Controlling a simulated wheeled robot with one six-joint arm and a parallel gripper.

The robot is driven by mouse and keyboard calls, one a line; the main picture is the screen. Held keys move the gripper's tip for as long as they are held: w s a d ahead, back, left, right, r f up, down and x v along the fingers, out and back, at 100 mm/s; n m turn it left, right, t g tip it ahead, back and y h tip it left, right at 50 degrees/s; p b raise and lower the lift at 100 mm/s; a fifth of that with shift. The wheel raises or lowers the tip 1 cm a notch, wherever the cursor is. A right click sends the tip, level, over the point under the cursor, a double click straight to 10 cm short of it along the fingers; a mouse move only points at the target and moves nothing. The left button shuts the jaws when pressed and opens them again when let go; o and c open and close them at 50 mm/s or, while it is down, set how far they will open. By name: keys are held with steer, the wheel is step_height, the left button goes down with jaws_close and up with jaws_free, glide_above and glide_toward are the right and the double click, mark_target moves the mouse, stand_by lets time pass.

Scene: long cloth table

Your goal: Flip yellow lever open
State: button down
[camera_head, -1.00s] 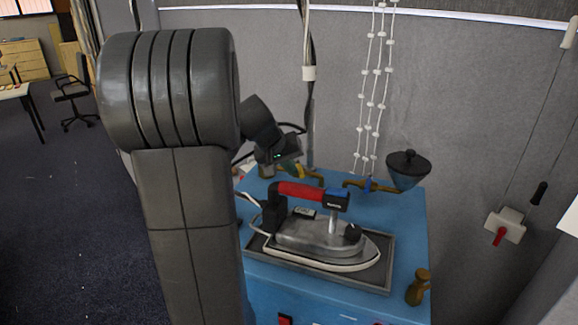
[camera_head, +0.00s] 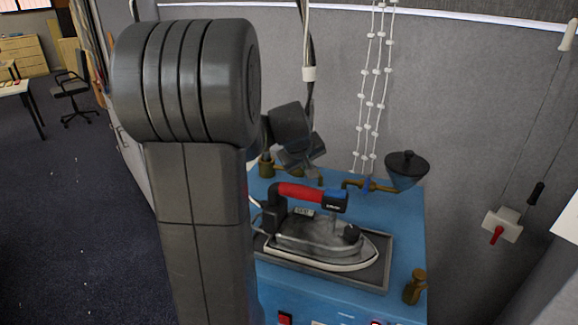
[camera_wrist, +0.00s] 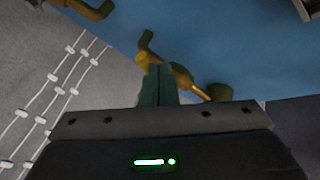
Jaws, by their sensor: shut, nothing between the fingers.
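The yellow lever (camera_wrist: 142,61) shows in the wrist view as a small yellow piece on a brass pipe fitting (camera_wrist: 182,78). It lies right at the tips of my gripper (camera_wrist: 158,70), partly hidden behind them; I cannot tell whether they touch. My gripper's teal fingers are together with nothing between them. In the head view my wrist (camera_head: 299,145) is over the back left of the blue machine top, and the fingertips and the lever cannot be made out there.
An iron (camera_head: 320,240) with a red handle sits on a grey tray (camera_head: 375,277) in front. Another brass pipe (camera_head: 360,185) and a dark funnel-shaped cup (camera_head: 407,172) are at the back right. A small brown bottle-like piece (camera_head: 415,288) stands front right. White beaded cords hang behind.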

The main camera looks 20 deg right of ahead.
steer(key=shift+w+d, duration=0.15)
steer(key=shift+d, duration=1.15)
steer(key=shift+w+a+b, duration=0.35)
steer(key=shift+w+a, duration=0.15)
steer(key=shift+a, duration=0.15)
steer(key=shift+s+a, duration=0.15)
steer(key=shift+a, duration=0.1)
steer(key=s+f+b+v, duration=0.1)
steer(key=s+v, duration=0.1)
steer(key=v, duration=1)
steer(key=shift+s+d, duration=0.35)
